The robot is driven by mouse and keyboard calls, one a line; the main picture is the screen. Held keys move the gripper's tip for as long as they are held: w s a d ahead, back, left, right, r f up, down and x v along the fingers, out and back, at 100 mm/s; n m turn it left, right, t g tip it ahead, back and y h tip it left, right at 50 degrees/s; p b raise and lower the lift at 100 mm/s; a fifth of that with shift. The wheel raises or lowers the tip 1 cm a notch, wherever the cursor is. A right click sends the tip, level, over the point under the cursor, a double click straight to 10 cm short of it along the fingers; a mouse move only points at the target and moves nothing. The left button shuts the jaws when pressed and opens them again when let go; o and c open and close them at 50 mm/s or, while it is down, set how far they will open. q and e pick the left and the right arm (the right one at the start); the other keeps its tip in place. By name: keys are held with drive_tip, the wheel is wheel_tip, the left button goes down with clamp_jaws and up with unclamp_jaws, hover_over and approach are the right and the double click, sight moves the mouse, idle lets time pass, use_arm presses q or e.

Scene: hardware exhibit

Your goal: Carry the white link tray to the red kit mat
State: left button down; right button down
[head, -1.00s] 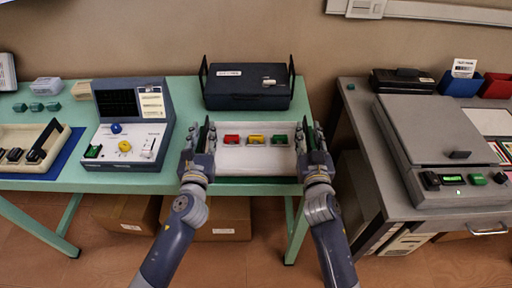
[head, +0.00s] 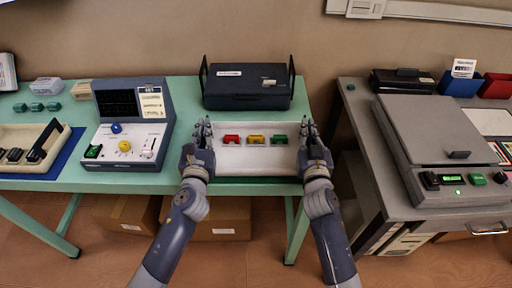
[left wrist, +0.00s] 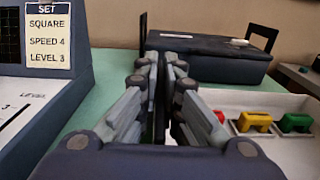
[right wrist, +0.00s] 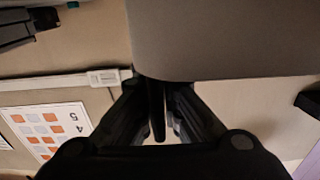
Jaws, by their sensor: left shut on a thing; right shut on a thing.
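The white link tray (head: 256,160) is on the green table in the head view, with red, yellow and green links (head: 256,139) in a row inside. The right wrist view shows the right fingers (right wrist: 158,100) close together; the tray is not clear there.
A dark case (head: 248,88) stands behind the tray. A blue-grey instrument (head: 128,135) is to its left, and a beige tray (head: 30,150) lies further left. A gap separates the green table from the grey desk (head: 360,110), which holds a large grey lidded machine (head: 430,130).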

use_arm(q)
drive_tip(key=shift+r, duration=0.15)
use_arm(e)
drive_tip(key=shift+r, duration=0.15)
